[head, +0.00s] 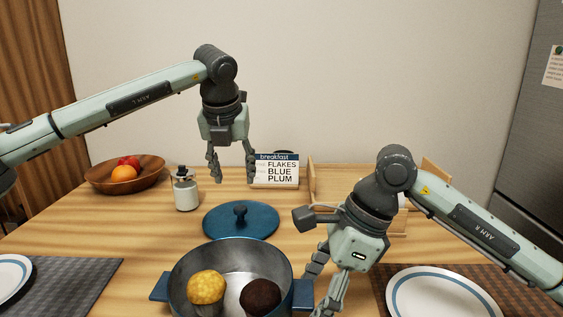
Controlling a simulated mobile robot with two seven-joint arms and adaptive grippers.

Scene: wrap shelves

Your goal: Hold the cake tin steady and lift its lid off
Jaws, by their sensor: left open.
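The cake tin looks like a deep blue pot (188,262) with two side handles, at the front middle of the table. It is uncovered and holds a yellow ball-shaped piece (206,287) and a dark brown one (260,297). Its round blue lid (240,230) with a knob seems to lie flat on the table just behind it. My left gripper (232,176) is open and empty, above and behind the lid, apart from it. My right gripper (318,290) is at the pot's right handle (302,294); whether its fingers are closed on the handle is unclear.
A wooden fruit bowl (105,185) stands back left, with a glass jar (186,194) nearer. A breakfast sign (277,172) and a wooden rack (312,186) stand behind. Plates on mats lie left (10,275) and right (440,296). The table left of the lid is clear.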

